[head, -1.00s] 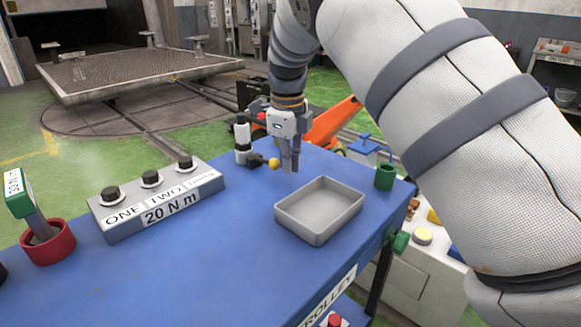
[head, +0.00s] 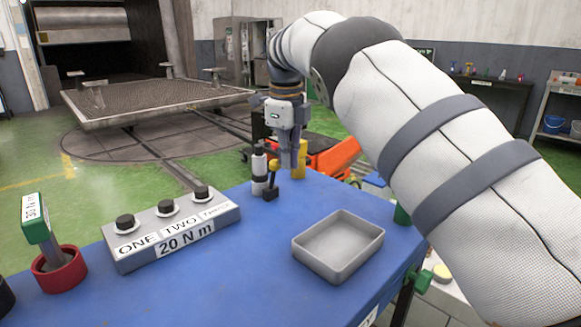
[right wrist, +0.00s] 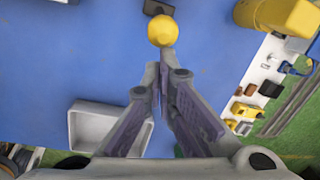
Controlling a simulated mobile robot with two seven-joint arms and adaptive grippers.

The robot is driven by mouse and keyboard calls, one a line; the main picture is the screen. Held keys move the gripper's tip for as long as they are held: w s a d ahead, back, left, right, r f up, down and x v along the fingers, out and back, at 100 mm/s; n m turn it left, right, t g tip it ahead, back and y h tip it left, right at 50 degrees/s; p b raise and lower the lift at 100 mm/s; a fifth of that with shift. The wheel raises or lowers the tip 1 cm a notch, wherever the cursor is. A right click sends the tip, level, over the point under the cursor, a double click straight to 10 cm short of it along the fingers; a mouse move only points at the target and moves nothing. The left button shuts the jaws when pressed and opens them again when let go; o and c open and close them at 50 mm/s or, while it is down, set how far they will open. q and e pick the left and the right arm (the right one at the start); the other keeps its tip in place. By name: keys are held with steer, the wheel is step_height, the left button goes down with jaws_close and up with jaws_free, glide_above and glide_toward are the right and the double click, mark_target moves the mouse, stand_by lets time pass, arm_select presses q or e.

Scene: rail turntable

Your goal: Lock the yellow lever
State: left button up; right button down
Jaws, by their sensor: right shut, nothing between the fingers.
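The yellow lever has a round yellow knob (head: 274,165) on a short dark arm. It rises from a black block (head: 270,193) at the far edge of the blue table and stands roughly upright. In the right wrist view the knob (right wrist: 162,31) is just beyond my fingertips, with part of the black block (right wrist: 158,7) behind it. My right gripper (head: 289,167) points down, shut and empty, close to the right of the knob. I cannot tell whether it touches. My left gripper is not in view.
A white and black cylinder (head: 259,172) stands left of the lever, and a yellow cylinder (head: 300,158) stands behind my gripper. A grey tray (head: 350,262), a labelled button box (head: 170,230) and a red holder (head: 60,272) are nearer. The table between them is clear.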

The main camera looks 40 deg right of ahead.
steer(key=shift+s+r, duration=0.1)
steer(key=shift+r, duration=0.7)
steer(key=shift+f, duration=0.15)
